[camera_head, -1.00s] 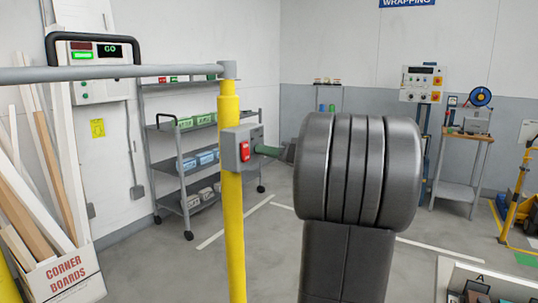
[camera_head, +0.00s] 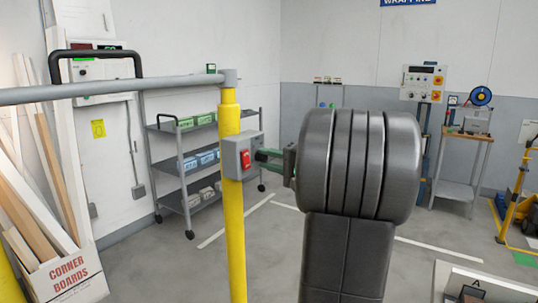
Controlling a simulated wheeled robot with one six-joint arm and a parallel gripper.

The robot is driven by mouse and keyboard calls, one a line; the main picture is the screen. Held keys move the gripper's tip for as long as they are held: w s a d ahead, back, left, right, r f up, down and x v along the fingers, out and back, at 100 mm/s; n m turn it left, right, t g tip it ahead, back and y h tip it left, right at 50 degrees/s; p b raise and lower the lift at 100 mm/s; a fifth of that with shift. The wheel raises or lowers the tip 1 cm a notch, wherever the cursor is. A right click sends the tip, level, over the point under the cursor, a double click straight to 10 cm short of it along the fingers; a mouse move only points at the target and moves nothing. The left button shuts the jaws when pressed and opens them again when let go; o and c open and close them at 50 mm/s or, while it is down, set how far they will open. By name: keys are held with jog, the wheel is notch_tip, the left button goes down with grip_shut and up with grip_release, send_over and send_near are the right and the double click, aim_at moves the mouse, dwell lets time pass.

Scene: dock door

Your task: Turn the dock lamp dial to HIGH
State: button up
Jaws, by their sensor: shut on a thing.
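A small grey box (camera_head: 230,158) with a red rocker switch (camera_head: 246,158) is fixed to the yellow post (camera_head: 232,210). My gripper (camera_head: 261,156) reaches the box's right side, with green parts between the box and my large dark wrist. The fingertips are at or against that side and look closed. The dock lamp dial is not clearly visible; it appears hidden at the fingertips, and I cannot read its setting.
A grey rail (camera_head: 120,88) meets the post's top. A black handle (camera_head: 97,54) partly covers a wall panel (camera_head: 92,65). Behind stand a shelf cart (camera_head: 186,165), a corner-boards box (camera_head: 62,278) and a small workstand (camera_head: 463,165). Open floor lies behind the post.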

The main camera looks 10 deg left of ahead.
jog(key=m+p, duration=0.2)
jog(key=m, duration=0.1)
jog(key=shift+m, duration=0.3)
jog(key=shift+m+t+p, duration=0.3)
jog(key=shift+m+p, duration=0.45)
jog(key=shift+m, duration=0.45)
jog(key=shift+f, duration=0.15)
jog(key=o, duration=1)
jog(key=shift+d, duration=0.15)
jog(key=v, duration=0.4)
jog(key=b+v, duration=0.1)
jog(key=v, duration=0.8)
jog(key=shift+s+d+r, duration=0.2)
jog(key=shift+d+r, duration=0.05)
